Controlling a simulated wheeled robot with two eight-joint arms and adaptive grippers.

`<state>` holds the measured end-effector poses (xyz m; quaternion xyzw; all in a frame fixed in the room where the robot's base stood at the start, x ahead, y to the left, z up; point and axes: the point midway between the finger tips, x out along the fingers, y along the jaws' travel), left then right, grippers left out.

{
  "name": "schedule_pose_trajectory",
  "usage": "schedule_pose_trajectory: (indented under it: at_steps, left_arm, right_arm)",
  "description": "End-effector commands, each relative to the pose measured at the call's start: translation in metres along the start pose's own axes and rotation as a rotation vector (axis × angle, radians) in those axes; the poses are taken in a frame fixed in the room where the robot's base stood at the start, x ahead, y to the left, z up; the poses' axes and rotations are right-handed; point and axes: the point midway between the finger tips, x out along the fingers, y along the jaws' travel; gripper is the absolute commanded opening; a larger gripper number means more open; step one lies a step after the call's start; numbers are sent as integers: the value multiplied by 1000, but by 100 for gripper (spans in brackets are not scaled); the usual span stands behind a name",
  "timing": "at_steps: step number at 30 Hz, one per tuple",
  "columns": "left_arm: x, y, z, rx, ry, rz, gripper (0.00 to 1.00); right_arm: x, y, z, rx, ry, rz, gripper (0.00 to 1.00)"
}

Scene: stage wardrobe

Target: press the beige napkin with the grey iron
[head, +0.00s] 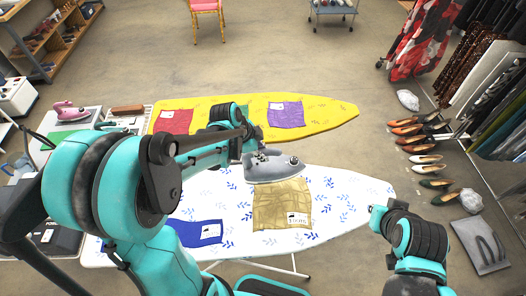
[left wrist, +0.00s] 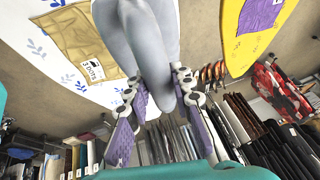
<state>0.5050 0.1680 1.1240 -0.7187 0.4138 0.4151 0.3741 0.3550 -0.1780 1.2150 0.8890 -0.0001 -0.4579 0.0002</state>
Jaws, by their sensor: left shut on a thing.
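The grey iron (head: 275,171) is at the far edge of the beige napkin (head: 283,207), over the white board with blue leaves (head: 338,190). I cannot tell whether its sole touches cloth or board. The napkin looks creased and bears a small white label. My left gripper (head: 254,156) is shut on the iron from above, and my arm hides part of the grip. In the left wrist view the iron (left wrist: 145,40) sits between the fingers, with the napkin (left wrist: 85,42) beside it. Of my right arm only links show at the lower right; its fingers are not visible.
A blue napkin (head: 197,233) lies on the white board, left of the beige one. Behind is a yellow board (head: 335,108) with a red napkin (head: 176,122) and a purple napkin (head: 287,114). A pink iron (head: 70,112) stands at left. Shoes (head: 418,148) line the right floor.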

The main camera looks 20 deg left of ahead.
Motion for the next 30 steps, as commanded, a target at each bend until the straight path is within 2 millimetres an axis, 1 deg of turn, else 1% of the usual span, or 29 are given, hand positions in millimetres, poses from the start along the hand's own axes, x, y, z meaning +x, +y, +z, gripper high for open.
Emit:
schedule_pose_trajectory:
  at_steps: [5, 12, 16, 20, 30]
  left_arm:
    - [15, 3, 6, 0, 1, -1, 0]
    - [41, 8, 16, 0, 1, -1, 0]
    - [51, 10, 21, 0, 1, -1, 0]
    - [56, 12, 23, 0, 1, -1, 0]
    - [55, 11, 20, 3, 2, 1, 0]
  right_arm:
    - [11, 0, 8, 0, 0, 0, 0]
    - [28, 0, 20, 0, 0, 0, 0]
    - [35, 0, 25, 0, 0, 0, 0]
    - [38, 0, 27, 0, 0, 0, 0]
    - [37, 0, 26, 0, 0, 0, 0]
